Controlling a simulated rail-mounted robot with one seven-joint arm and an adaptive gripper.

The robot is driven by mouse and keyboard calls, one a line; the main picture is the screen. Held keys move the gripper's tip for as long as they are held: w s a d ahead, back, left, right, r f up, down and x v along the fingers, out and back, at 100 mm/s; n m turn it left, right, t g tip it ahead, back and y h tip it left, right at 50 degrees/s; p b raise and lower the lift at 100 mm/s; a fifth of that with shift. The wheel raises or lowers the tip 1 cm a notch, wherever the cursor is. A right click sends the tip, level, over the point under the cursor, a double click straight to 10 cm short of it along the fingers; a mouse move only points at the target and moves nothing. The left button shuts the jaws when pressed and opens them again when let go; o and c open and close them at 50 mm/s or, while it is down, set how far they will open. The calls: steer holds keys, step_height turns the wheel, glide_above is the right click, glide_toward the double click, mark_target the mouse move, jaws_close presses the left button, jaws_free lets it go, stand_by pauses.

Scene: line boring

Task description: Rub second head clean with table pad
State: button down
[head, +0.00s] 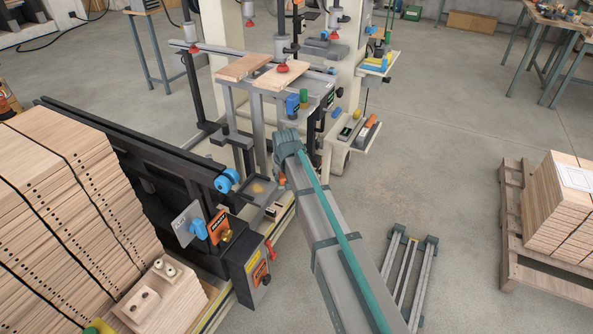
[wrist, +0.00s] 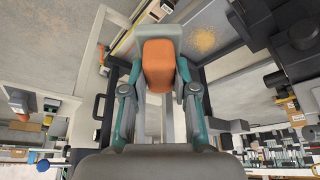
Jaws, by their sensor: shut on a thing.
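My gripper (head: 281,179) is shut on an orange block (wrist: 158,64), which looks like the pad. Its two fingers (wrist: 158,88) press on the block's sides in the wrist view. In the head view only a sliver of orange shows beside my wrist, low in front of the boring machine. The machine carries several grey heads with red lower ends: one at the left (head: 193,40), one in the middle (head: 283,55) over the boards, and one behind at the right (head: 334,24). I cannot tell which is the second head. The block is apart from all of them.
Two wooden boards (head: 243,67) lie on the machine table. A dark tray with tan dust (head: 258,188) is just left of my gripper. Stacked drilled panels (head: 60,190) fill the left. A pallet (head: 530,240) stands right; the floor between is mostly free.

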steer(key=w+a+p, duration=0.7)
steer(key=shift+s+a+f+b, duration=0.1)
steer(key=shift+f+b, duration=0.7)
steer(key=shift+f, duration=1)
steer(key=shift+s+a+f+b, duration=0.1)
steer(key=shift+f+b, duration=0.65)
steer(key=shift+f, duration=1.05)
steer(key=shift+f, duration=0.2)
steer(key=shift+f+b, duration=0.35)
steer(key=shift+b, duration=0.05)
steer(key=shift+f, duration=0.2)
steer(key=shift+w+a+r+n, duration=0.15)
steer(key=shift+w+a, duration=0.15)
steer(key=shift+a, duration=0.25)
steer(key=shift+w+a+f+n, duration=0.15)
steer(key=shift+w+a, duration=0.15)
steer(key=shift+a, duration=0.2)
steer(key=shift+r, duration=0.1)
